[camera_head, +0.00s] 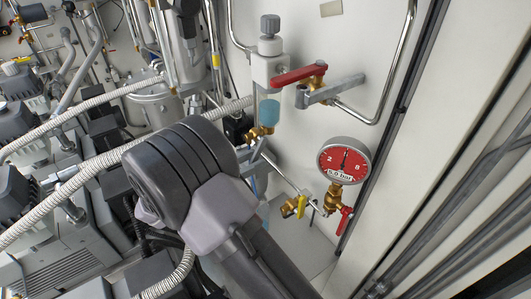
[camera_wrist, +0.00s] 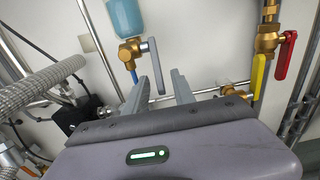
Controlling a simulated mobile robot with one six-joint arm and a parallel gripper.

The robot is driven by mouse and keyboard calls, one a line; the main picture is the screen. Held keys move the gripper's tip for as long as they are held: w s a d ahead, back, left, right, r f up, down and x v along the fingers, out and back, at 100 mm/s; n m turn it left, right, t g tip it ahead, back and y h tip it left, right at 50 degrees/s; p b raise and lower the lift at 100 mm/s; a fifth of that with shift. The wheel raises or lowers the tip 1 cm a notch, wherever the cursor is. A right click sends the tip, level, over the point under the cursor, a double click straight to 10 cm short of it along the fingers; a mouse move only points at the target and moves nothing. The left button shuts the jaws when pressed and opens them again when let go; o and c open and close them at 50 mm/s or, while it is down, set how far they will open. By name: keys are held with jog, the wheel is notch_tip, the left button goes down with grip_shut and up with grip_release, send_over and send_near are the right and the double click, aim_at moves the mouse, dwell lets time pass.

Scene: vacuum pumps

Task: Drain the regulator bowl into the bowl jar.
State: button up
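The regulator (camera_head: 268,62) has a grey knob on top and a light blue bowl (camera_head: 269,110) below it. The bowl also shows at the top of the wrist view (camera_wrist: 125,17). Under it is a brass drain valve (camera_wrist: 129,53) with a grey lever (camera_wrist: 153,62) pointing down, and a blue tube runs below. My gripper (camera_wrist: 160,76) is open, its two grey fingers apart. The lever's lower end appears between them in the picture; I cannot tell whether it touches. My arm hides the gripper in the head view. I cannot clearly make out the bowl jar.
A red-handled valve (camera_head: 300,74) is beside the regulator. A red gauge (camera_head: 344,161) and valves with yellow (camera_wrist: 258,77) and red (camera_wrist: 285,55) handles are to the right. Ribbed hoses (camera_wrist: 38,84) and pumps crowd the left. Pipes run along the pale wall.

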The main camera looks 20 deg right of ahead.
aim_at(258, 158)
jog(key=x, duration=0.4)
jog(key=shift+w+d, duration=0.1)
jog(key=shift+d, duration=0.15)
grip_shut()
dwell(1.2)
